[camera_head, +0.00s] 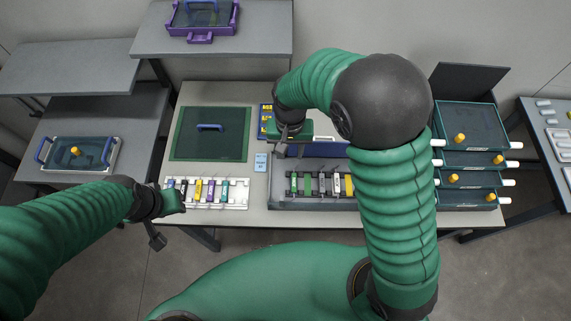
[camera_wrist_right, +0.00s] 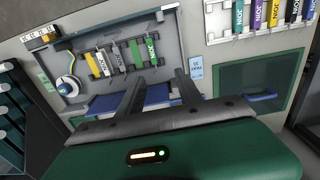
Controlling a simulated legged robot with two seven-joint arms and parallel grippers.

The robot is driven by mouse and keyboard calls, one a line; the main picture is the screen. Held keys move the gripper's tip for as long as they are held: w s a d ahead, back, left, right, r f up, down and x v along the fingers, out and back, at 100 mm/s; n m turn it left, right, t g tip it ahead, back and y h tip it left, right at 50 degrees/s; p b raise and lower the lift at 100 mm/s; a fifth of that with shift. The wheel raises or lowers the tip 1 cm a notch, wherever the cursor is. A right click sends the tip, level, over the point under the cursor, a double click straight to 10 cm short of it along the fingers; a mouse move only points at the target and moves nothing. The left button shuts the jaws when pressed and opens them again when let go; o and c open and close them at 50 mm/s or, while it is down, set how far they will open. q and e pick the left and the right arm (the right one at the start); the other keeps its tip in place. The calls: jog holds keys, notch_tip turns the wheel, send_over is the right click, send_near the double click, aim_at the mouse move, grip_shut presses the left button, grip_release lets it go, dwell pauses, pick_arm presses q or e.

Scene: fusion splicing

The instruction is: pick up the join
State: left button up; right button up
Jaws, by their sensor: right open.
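Several slim coloured pieces with labels that appear to read JOIN stand in a white rack (camera_head: 237,205); the rack also shows in the right wrist view (camera_wrist_right: 222,38). More slim pieces, green, yellow, white and grey, lie in a grey tray (camera_head: 283,203); a green labelled piece (camera_wrist_right: 152,47) is at one end of that row in the right wrist view. My right gripper (camera_wrist_right: 156,76) is open and empty, its two fingers apart, short of the row. In the head view it hangs over the tray's back edge (camera_head: 291,143). My left gripper (camera_head: 163,222) is beside the white rack; its fingers are unclear.
A stack of dark trays (camera_head: 468,155) with yellow knobs stands at the right. A small blue-and-white card (camera_head: 261,162) lies between rack and tray. My right arm covers part of the tray.

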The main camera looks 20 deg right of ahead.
send_over(293, 181)
notch_tip(293, 181, down, 6)
jog(key=f, duration=0.4)
jog(key=f+p, duration=0.1)
jog(key=f, duration=0.1)
jog(key=shift+w+a, duration=0.1)
jog(key=shift+w, duration=0.25)
jog(key=f, duration=0.2)
jog(key=s+f, duration=0.1)
jog(key=shift+f+p, duration=0.35)
jog(key=shift+p, duration=0.05)
jog(key=shift+d+f, duration=0.2)
jog(key=shift+w+d+f, duration=0.15)
jog(key=shift+d, duration=0.1)
jog(key=c, duration=0.5)
jog(key=shift+a, duration=0.3)
grip_shut()
pick_arm(q)
jog(key=shift+s+d+r, duration=0.2)
jog(key=shift+s+r, duration=0.2)
jog(key=shift+r, duration=0.25)
jog(key=shift+s+d+r, duration=0.2)
jog(key=shift+s+r, duration=0.2)
jog(key=shift+r, duration=0.2)
pick_arm(e)
jog(key=shift+a, duration=0.1)
